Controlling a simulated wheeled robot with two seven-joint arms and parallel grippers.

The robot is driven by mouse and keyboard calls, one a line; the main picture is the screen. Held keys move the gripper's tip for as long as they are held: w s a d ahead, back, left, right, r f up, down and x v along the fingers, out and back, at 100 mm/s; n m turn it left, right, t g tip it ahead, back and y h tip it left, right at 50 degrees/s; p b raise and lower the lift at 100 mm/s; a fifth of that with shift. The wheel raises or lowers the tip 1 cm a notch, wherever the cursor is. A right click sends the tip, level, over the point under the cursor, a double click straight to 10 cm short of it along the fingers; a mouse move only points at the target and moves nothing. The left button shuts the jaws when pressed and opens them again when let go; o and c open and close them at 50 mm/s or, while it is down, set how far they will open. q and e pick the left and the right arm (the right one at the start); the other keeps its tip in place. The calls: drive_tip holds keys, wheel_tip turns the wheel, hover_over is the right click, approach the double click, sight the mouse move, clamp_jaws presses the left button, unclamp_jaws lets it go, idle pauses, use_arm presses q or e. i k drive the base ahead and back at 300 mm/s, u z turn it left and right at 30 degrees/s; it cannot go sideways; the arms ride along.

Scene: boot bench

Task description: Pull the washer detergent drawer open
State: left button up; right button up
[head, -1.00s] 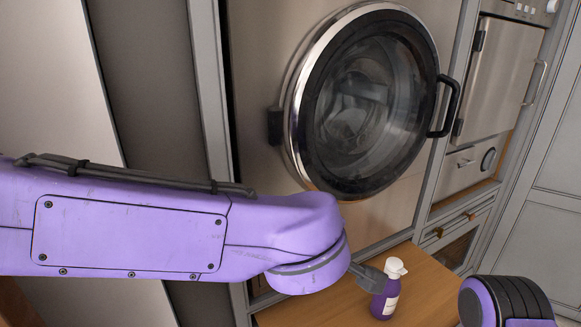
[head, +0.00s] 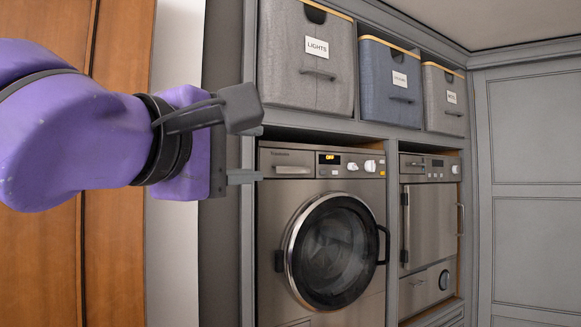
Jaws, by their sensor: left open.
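The washer (head: 268,215) is steel with a round dark-glass door (head: 333,252), which is shut. Its detergent drawer (head: 287,157) is at the top left of the front panel, with a pale bar handle (head: 292,170). The drawer front looks flush with the panel, so it appears shut. My left gripper (head: 243,142) comes in from the left, open and empty, with one finger above the other. Its lower fingertip shows just left of the drawer handle; the gap in depth is hard to tell. My right gripper is not in view.
Three fabric bins, including a grey one labelled LIGHTS (head: 305,65) and a blue one (head: 388,85), sit on the shelf above. A second steel appliance (head: 432,225) stands right of the washer. A grey cabinet upright (head: 247,240) borders the washer's left side.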

sight(274, 162)
drive_tip(key=z, duration=0.75)
drive_tip(key=i, duration=1.05)
drive_tip(key=u, duration=0.65)
drive_tip(key=i, duration=0.45)
drive_tip(key=u, duration=0.5)
